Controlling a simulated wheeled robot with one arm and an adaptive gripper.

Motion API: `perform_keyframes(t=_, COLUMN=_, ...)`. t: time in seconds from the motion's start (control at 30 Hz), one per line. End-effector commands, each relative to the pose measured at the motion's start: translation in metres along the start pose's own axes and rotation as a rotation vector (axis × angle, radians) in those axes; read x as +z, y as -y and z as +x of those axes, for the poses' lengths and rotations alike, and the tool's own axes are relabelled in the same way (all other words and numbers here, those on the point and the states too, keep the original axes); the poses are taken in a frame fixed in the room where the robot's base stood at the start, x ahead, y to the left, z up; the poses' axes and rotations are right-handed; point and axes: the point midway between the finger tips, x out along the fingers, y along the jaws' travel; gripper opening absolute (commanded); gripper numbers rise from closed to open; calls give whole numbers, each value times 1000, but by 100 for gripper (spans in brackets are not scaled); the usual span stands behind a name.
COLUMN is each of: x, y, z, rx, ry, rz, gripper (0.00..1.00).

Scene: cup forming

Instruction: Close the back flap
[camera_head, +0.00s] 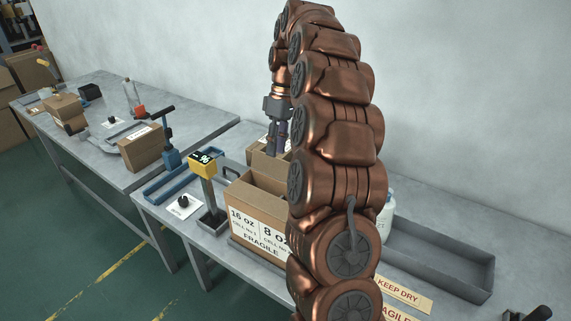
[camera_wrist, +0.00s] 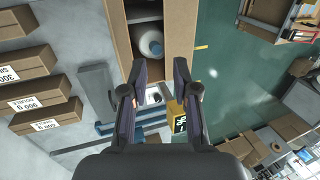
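An open cardboard box (camera_head: 258,203), labelled 16 OZ, 8 OZ and FRAGILE, stands on the grey table, partly hidden by my arm. A tan cardboard piece (camera_head: 257,160) shows at its back, around my fingers; I cannot tell its angle or whether they touch it. My gripper (camera_head: 277,148) points down there. In the wrist view, my gripper (camera_wrist: 160,72) has its two fingers apart with nothing clearly between them. The box's tan wall or flap (camera_wrist: 181,28) shows ahead, with a white round item (camera_wrist: 151,43) inside the box.
A yellow-headed device on a post (camera_head: 203,166) stands left of the box. A blue frame (camera_head: 165,184) lies farther left. A grey tray (camera_head: 440,258) and a white container (camera_head: 386,216) are at the right. Cartons (camera_wrist: 27,62) show in the wrist view.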

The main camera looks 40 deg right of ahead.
Motion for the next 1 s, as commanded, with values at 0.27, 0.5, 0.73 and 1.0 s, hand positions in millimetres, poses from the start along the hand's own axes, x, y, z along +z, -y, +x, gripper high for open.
perform_keyframes(t=0.27, x=7, y=-50, z=-6, rx=-9, ry=-18, rz=-3, gripper=29)
perform_keyframes(t=0.5, x=9, y=-57, z=1, rx=-11, ry=-20, rz=-7, gripper=29)
perform_keyframes(t=0.73, x=8, y=-57, z=23, rx=-11, ry=-21, rz=-7, gripper=29)
perform_keyframes(t=1.0, x=8, y=-54, z=50, rx=-15, ry=-18, rz=-9, gripper=29)
